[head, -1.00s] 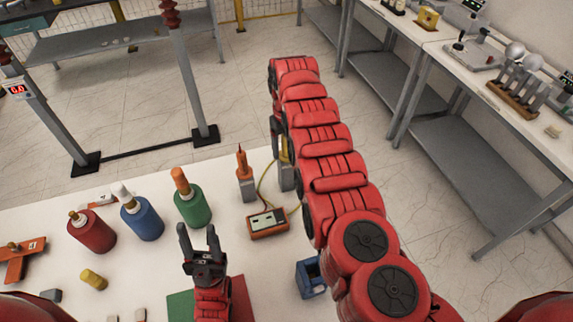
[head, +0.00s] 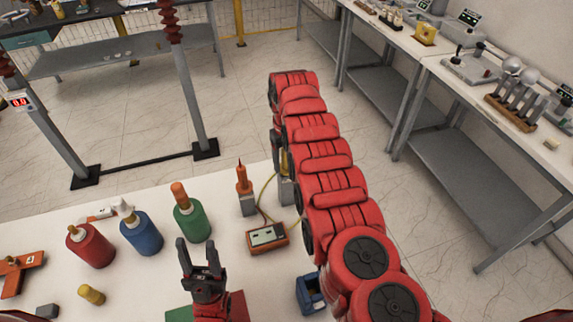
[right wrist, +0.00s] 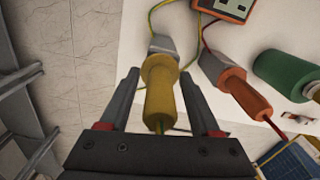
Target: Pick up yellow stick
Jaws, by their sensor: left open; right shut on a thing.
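The yellow stick (right wrist: 160,92) stands between the two fingers of my right gripper (right wrist: 159,82) in the right wrist view. Its lower end meets a grey metal block (right wrist: 160,46), and I cannot tell whether it is clear of it. My right gripper is shut on the stick. In the head view my right arm largely hides the stick (head: 285,163); only a yellow sliver shows beside the dark gripper. My left gripper (head: 197,256) is open and empty above the near part of the white table.
An orange stick (head: 243,181) in a grey block stands left of the yellow one. A meter (head: 267,237) with wires lies in front. Green (head: 192,222), blue (head: 141,234) and red (head: 90,246) bottles stand to the left. A blue box (head: 309,294) sits near my right arm.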

